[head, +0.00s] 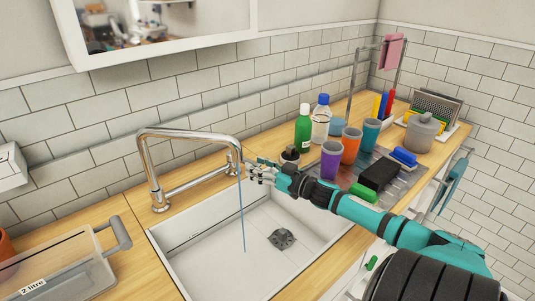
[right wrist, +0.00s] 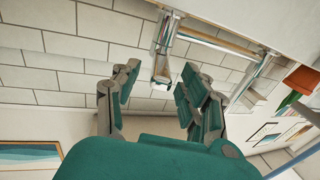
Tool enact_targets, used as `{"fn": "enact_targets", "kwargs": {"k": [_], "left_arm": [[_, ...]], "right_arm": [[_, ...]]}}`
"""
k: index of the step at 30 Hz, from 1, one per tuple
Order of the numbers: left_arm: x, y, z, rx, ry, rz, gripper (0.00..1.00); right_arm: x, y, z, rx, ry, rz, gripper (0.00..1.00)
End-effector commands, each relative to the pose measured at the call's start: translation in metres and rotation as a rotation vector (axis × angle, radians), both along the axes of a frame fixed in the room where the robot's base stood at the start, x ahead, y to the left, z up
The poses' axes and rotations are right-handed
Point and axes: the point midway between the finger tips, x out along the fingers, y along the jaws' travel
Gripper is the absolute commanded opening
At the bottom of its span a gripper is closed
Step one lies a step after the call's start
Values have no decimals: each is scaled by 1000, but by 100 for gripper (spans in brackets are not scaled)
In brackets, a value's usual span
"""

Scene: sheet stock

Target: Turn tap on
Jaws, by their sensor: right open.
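The chrome tap (head: 188,134) stands behind the white sink (head: 195,262), its spout bent down over the basin. A thin blue stream of water (head: 242,225) runs from the spout into the sink. My right gripper (head: 256,171) is close beside the spout end; I cannot tell whether it touches. In the right wrist view, my right gripper (right wrist: 155,95) has its teal fingers spread apart and empty. The tap (right wrist: 163,50) shows beyond and between the fingertips there. My left gripper is not in view.
Green (head: 303,128) and clear (head: 321,120) bottles and purple (head: 331,160), orange (head: 350,145) and teal (head: 370,134) cups stand right of the sink. A black sponge (head: 378,174) lies near my right arm. A clear container (head: 60,268) stands at the front left.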

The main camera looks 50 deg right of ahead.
Motion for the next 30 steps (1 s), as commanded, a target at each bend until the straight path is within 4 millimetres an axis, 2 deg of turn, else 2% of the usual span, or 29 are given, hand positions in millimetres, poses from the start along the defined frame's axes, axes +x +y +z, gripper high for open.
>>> {"fn": "enact_targets", "kwargs": {"k": [3,9,21,26,30], "left_arm": [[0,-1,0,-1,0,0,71],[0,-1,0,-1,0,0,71],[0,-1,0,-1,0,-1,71],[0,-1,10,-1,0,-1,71],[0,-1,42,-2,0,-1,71]], "right_arm": [[-19,-2,-2,-1,5,0,44],[-39,-5,-1,2,2,0,44],[-46,-6,0,0,0,0,44],[-45,-6,10,-1,0,0,23],[-45,-6,42,-1,0,0,5]]}}
